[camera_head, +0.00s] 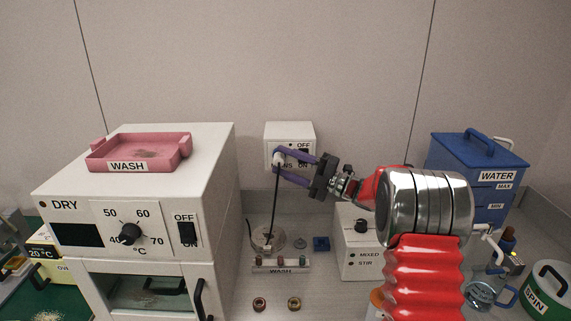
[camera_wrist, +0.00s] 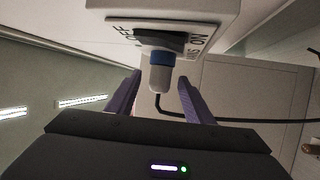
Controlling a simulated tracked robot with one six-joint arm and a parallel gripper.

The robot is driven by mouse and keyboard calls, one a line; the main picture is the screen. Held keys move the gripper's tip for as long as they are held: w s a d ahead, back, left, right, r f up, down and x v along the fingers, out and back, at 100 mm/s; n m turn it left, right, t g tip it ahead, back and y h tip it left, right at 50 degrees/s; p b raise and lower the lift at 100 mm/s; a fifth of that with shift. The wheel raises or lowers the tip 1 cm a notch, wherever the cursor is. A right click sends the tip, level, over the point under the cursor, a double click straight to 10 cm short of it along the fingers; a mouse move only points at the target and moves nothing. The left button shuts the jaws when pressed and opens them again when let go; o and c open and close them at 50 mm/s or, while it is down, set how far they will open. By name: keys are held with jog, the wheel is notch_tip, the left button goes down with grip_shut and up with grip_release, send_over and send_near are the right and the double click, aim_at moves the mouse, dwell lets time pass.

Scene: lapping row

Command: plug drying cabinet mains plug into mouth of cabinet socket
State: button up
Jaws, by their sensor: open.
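The white cabinet socket box (camera_head: 290,133) is fixed to the back wall, with an OFF/ON switch on its face. The white mains plug (camera_head: 280,158) is at the front of the box, its black cord hanging down. In the wrist view the plug (camera_wrist: 160,78) sits end-on against a blue ring (camera_wrist: 162,58) on the socket box (camera_wrist: 210,10), with no clear gap. How deep it sits is hidden. My gripper (camera_head: 277,160) is open, its purple fingers on either side of the plug. In the wrist view the fingers of my gripper (camera_wrist: 160,78) stand apart from it.
The white drying cabinet (camera_head: 185,185) with a pink WASH tray (camera_head: 140,153) stands left. A MIXED/STIR unit (camera_head: 358,258) and blue WATER tank (camera_head: 475,180) stand right.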

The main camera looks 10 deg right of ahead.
jog(key=v, duration=0.7)
jog(key=shift+d, duration=0.2)
jog(key=shift+s, duration=0.1)
dwell(0.8)
jog(key=w+r+m+t+h, duration=0.3)
jog(key=r+m+t+h, duration=0.3)
jog(key=r+m+h, duration=0.25)
jog(key=s+d+r+m+h, duration=0.2)
jog(key=s+r+m+h, duration=0.1)
jog(key=s+m+h, duration=0.45)
jog(key=s+a+f+m+g, duration=0.3)
jog(key=s+f+m+g, duration=0.1)
jog(key=s, duration=0.8)
jog(key=s+a+f+m+g, duration=0.3)
jog(key=s+f, duration=0.4)
jog(key=s, duration=0.5)
jog(key=s+a+f+m+g+h, duration=0.1)
jog(key=s+f+m+g, duration=0.3)
jog(key=s, duration=0.7)
jog(key=shift+s+a+f+m+g, duration=0.4)
jog(key=shift+a+f+m, duration=0.2)
jog(key=shift+a+f, duration=0.25)
